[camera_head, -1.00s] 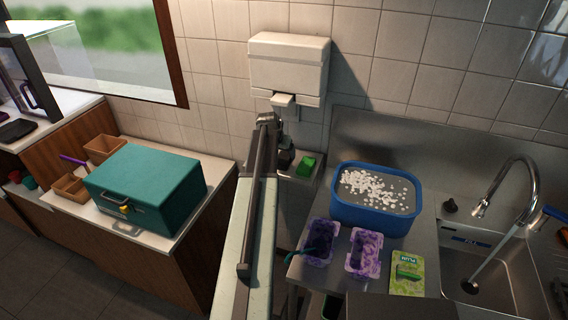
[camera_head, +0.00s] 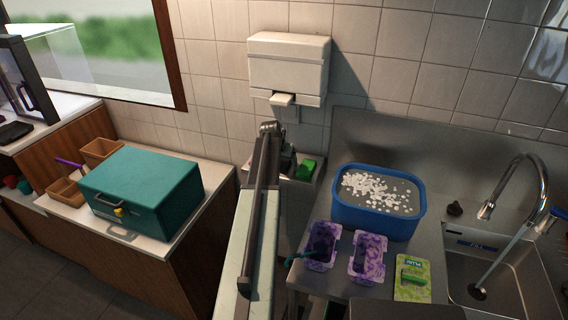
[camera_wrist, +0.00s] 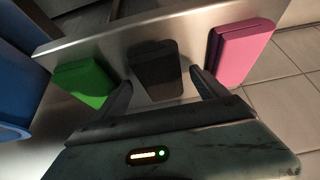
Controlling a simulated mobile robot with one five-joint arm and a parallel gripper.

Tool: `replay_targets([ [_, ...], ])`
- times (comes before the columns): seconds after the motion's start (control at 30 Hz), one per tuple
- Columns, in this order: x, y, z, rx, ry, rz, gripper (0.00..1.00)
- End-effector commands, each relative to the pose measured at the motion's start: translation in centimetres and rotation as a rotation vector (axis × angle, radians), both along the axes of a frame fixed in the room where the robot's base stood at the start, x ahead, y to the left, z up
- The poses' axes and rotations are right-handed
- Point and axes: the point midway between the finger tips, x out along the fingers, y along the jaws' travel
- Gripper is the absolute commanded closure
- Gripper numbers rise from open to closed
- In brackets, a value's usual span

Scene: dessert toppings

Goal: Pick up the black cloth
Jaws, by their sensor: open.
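In the wrist view, a black cloth (camera_wrist: 156,68), a folded block shape, lies on a metal shelf between a green block and a pink block. My gripper (camera_wrist: 166,92) is open, its two fingers pointing toward the black cloth, one on each side of its near end. Nothing is held. I cannot tell whether the fingers touch it. In the head view my gripper (camera_head: 284,160) is at the small shelf under the wall dispenser, and my arm hides the black cloth there.
A green block (camera_wrist: 88,84) lies left of the cloth and a pink block (camera_wrist: 238,52) right of it. The shelf (camera_wrist: 112,50) has a raised back edge. A blue basin (camera_head: 347,210) with white pieces, two purple tubs (camera_head: 322,246) and a sink (camera_head: 505,285) stand to the right.

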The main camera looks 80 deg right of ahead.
Motion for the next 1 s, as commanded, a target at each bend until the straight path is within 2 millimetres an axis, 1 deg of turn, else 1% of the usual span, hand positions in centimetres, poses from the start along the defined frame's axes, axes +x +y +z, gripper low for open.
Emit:
replay_targets([
  [0.37,0.04,0.01,-0.24,0.000,0.000,0.000,0.18],
  [0.4,0.04,0.01,-0.24,0.000,0.000,0.000,0.23],
  [0.47,0.04,0.01,-0.24,0.000,0.000,0.000,0.40],
  [0.5,0.05,0.01,-0.24,0.000,0.000,0.000,0.51],
  [0.57,0.05,0.01,-0.24,0.000,0.000,0.000,0.68],
  [0.6,0.05,0.01,-0.24,0.000,0.000,0.000,0.79],
  [0.63,0.05,0.01,-0.24,0.000,0.000,0.000,0.83],
  [0.87,0.05,0.01,-0.15,0.000,0.000,0.001,0.83],
  [1.0,0.05,0.01,0.70,0.000,0.000,0.001,0.83],
])
